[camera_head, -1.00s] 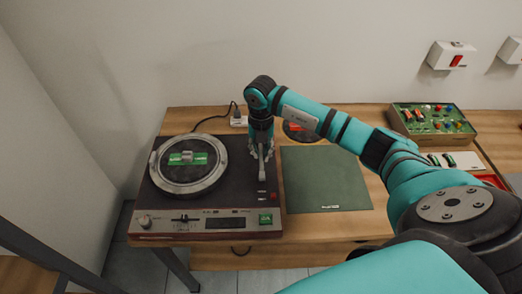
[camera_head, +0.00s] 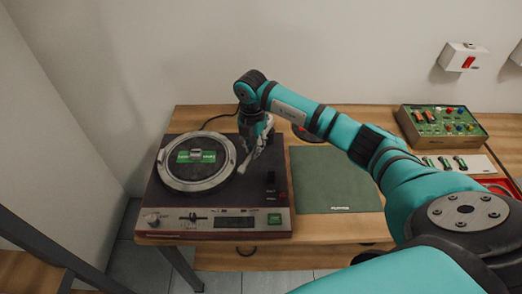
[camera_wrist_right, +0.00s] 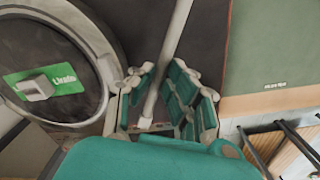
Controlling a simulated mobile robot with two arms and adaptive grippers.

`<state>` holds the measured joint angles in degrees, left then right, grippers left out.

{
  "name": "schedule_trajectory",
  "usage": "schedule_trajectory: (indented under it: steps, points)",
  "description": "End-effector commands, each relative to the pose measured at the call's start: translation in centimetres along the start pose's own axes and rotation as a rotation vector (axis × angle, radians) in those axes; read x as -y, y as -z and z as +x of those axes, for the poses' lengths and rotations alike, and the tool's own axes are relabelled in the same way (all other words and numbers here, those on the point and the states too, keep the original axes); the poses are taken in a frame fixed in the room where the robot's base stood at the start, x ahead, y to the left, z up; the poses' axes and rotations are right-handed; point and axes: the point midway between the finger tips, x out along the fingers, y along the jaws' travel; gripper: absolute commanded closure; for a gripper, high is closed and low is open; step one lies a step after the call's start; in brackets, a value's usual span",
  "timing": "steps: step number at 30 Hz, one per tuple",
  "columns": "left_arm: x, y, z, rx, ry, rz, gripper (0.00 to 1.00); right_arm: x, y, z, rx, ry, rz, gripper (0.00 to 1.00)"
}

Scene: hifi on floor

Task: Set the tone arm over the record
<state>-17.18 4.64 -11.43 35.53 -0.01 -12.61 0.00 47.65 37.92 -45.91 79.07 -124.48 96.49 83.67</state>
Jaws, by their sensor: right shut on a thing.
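The turntable (camera_head: 160,205) stands on the wooden table, with the dark record (camera_head: 195,174) and its green label inside a pale ring at its left. The record also shows at the left of the right wrist view (camera_wrist_right: 70,100). My right gripper (camera_head: 256,150) is over the right part of the turntable. In the right wrist view its fingers (camera_wrist_right: 155,105) are shut around the thin grey tone arm (camera_wrist_right: 176,42). The tone arm's free end (camera_head: 242,168) slants toward the front left, close to the ring's right edge; whether it overlaps the ring is unclear. My left gripper is out of view.
A green mat (camera_head: 335,180) lies right of the turntable. A black cable (camera_head: 218,117) runs behind the turntable. The wall is close behind the table.

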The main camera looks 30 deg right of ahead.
Motion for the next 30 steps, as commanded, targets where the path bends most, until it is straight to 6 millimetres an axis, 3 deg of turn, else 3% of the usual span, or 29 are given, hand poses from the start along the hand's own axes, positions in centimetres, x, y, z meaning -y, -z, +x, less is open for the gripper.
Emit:
schedule_trajectory:
  steps: [13,30]
  points:
    - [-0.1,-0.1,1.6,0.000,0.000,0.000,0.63,-4.0,-0.7,0.0,0.001,-0.004,0.328,1.00]
    - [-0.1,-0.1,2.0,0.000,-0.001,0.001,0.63,-5.2,-1.2,-0.1,0.002,-0.003,0.440,1.00]
